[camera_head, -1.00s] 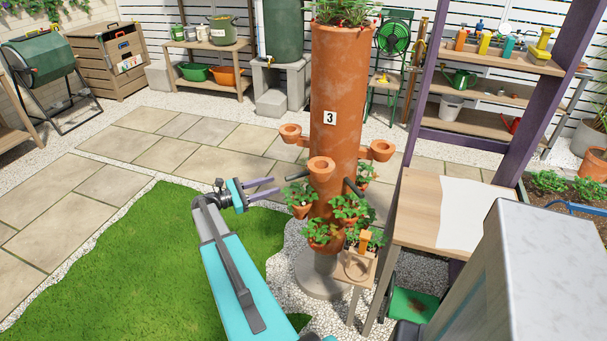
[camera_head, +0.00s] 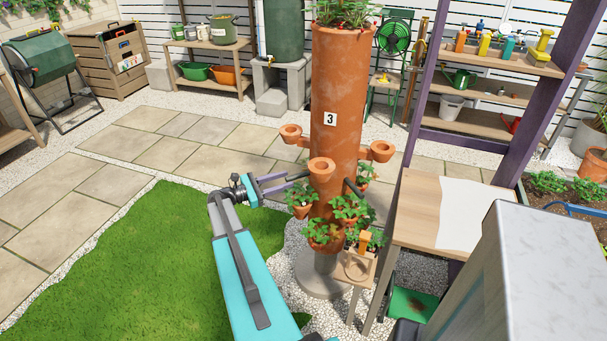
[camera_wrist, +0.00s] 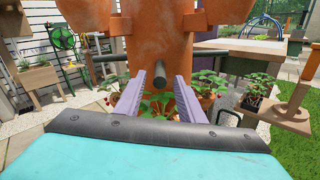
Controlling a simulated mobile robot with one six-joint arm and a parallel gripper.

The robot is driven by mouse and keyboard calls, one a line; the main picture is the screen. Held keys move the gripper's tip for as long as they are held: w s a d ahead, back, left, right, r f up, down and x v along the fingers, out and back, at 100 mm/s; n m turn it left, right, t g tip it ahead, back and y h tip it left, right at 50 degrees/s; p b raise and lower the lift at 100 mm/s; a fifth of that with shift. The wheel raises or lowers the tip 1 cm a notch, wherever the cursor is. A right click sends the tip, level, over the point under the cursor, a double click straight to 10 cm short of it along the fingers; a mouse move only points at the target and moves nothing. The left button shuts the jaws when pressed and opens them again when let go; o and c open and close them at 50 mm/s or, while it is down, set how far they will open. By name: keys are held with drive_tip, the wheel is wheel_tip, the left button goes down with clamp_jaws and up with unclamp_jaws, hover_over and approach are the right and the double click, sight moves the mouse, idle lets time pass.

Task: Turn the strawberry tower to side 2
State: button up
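The strawberry tower (camera_head: 340,90) is a tall terracotta column on a grey round base (camera_head: 322,282), with pockets, some planted. A label reading 3 (camera_head: 330,118) faces the head camera. A dark rod (camera_head: 298,176) sticks out of its left side and another dark rod (camera_head: 353,187) out of its front right. My gripper (camera_head: 288,183) is open, its purple fingers at the left rod. In the wrist view the fingers point at the tower (camera_wrist: 165,40), and a dark rod (camera_wrist: 150,75) shows end-on between the fingertips. I cannot tell whether they touch it.
A wooden table (camera_head: 415,205) with a white sheet stands right of the tower. A small wooden stand (camera_head: 360,268) is close at its front right. Grass (camera_head: 130,250) and paving (camera_head: 150,150) lie open to the left.

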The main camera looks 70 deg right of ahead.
sight(304, 174)
drive_tip(key=p+x, duration=0.1)
drive_tip(key=x, duration=0.8)
drive_tip(key=shift+p, duration=0.4)
drive_tip(key=shift+c, duration=0.5)
clamp_jaws()
